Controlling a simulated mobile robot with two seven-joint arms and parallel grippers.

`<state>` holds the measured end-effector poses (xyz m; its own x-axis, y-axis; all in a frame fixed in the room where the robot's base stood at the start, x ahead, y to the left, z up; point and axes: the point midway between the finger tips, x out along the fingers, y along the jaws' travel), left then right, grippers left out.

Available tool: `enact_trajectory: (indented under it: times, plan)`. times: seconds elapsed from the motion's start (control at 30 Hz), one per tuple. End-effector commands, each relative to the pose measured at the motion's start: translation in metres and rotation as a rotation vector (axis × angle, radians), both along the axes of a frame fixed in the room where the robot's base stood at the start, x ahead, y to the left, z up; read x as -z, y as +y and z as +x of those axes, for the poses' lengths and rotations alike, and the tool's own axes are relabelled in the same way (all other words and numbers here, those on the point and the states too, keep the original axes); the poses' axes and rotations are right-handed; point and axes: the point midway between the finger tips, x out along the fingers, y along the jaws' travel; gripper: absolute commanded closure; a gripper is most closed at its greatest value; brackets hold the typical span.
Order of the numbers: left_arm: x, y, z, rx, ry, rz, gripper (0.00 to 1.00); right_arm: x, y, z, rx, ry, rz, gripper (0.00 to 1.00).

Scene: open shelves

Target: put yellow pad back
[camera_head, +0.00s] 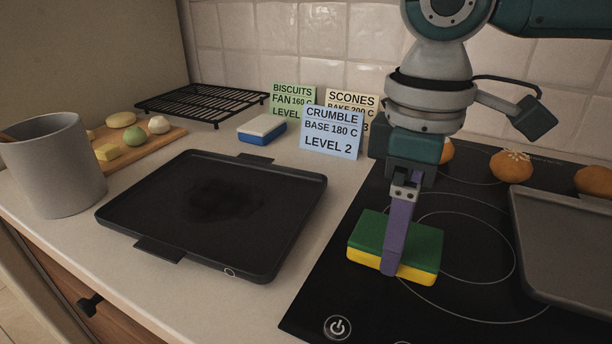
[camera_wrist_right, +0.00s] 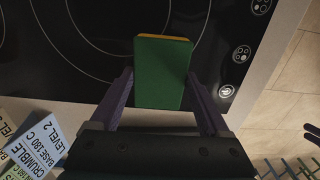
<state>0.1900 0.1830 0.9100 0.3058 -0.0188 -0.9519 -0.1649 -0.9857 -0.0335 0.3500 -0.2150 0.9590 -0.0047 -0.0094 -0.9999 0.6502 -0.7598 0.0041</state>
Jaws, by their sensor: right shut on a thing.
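The yellow pad (camera_head: 417,278) is a block with a green top layer and a yellow lower layer. It is over the black hob, near the hob's left front. My right gripper (camera_head: 393,262) comes down from above and is shut on it, one purple finger showing across its near side. In the right wrist view the pad's green face (camera_wrist_right: 160,75) lies between both fingers. I cannot tell whether the pad touches the glass. My left gripper is not in the head view; dark purple prongs at the wrist view's right edge may be part of it.
A black baking tray (camera_head: 310,218) lies left of the hob. Behind it are a white-and-blue pad (camera_head: 262,128) and label cards (camera_head: 331,132). A grey pot (camera_head: 55,165), dough board (camera_head: 163,142) and black rack (camera_head: 200,103) stand left. A grey tray (camera_head: 560,240) and orange-brown buns (camera_head: 511,167) are right.

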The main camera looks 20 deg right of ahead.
Motion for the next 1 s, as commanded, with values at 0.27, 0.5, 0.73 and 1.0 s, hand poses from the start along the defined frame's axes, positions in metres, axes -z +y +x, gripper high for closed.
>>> enact_trajectory:
  times: [0.27, 0.5, 0.73, 1.0]
  plan:
    - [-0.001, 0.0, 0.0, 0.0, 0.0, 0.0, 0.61, 0.002, 0.0, 0.0, 0.0, -0.001, 0.001, 0.81]
    - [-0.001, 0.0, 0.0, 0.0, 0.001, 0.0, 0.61, 0.002, 0.0, 0.0, 0.0, -0.001, 0.001, 0.0]
    - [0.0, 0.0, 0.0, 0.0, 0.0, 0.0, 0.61, -0.001, 0.0, 0.001, 0.0, -0.002, 0.001, 0.0]
    - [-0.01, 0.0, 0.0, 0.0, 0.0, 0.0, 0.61, -0.049, 0.001, 0.002, 0.001, -0.005, 0.003, 0.0]
